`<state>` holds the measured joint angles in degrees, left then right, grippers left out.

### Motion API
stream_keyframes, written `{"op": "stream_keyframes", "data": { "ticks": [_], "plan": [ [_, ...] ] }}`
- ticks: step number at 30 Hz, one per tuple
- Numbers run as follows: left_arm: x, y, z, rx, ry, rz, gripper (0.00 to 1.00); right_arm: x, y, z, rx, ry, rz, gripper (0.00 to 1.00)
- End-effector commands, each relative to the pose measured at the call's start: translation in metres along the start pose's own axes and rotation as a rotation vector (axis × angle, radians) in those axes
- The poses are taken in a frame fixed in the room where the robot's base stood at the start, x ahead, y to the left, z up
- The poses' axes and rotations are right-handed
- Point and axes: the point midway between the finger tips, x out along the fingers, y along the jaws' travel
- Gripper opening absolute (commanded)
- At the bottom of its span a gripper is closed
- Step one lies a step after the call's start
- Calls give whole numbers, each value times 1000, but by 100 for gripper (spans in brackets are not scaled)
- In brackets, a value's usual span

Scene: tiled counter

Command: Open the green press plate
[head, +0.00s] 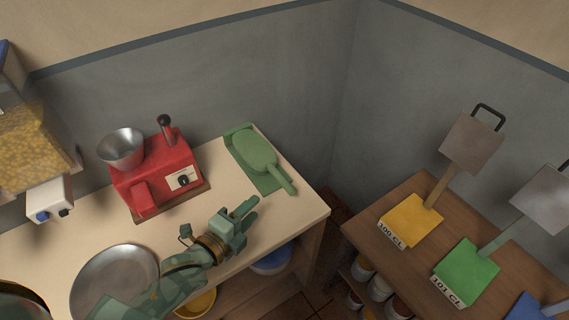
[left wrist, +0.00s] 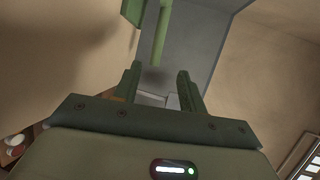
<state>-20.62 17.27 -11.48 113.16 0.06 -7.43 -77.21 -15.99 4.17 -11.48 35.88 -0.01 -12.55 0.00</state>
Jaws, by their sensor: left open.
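A green press (head: 240,135) lies on the cream counter by the grey back wall. Its rounded plate (head: 256,152) lies flat over its base, and a short handle (head: 287,183) sticks out toward the lower right. My left gripper (head: 250,206) is open and empty, in front of the press and apart from its handle. In the left wrist view, the open fingers (left wrist: 157,88) have nothing between them; a green bar (left wrist: 162,32), probably part of the press, shows beyond them. My right gripper is not in view.
A red machine with a steel bowl (head: 150,172) stands left of the press. A round metal plate (head: 115,283) lies at the counter's front left. A wooden side table at right holds yellow (head: 408,222) and green (head: 466,268) blocks with upright metal paddles.

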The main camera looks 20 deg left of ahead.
Motion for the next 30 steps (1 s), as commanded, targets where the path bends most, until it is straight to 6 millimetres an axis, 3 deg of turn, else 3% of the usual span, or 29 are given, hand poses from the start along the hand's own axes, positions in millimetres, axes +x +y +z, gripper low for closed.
{"op": "stream_keyframes", "data": {
  "ticks": [5, 9, 19, 24, 30],
  "plan": [
    [24, 1, 0, 1, 0, -3, 41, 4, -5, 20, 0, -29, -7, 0],
    [58, 2, 0, 0, 0, -2, 41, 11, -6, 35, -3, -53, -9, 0],
    [136, 3, 0, -1, 0, 1, 41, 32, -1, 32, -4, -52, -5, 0],
    [156, 2, 0, -1, 0, 1, 41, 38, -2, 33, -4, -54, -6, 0],
    [162, 0, 0, -1, 0, 0, 41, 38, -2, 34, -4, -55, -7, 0]
  ]
}}
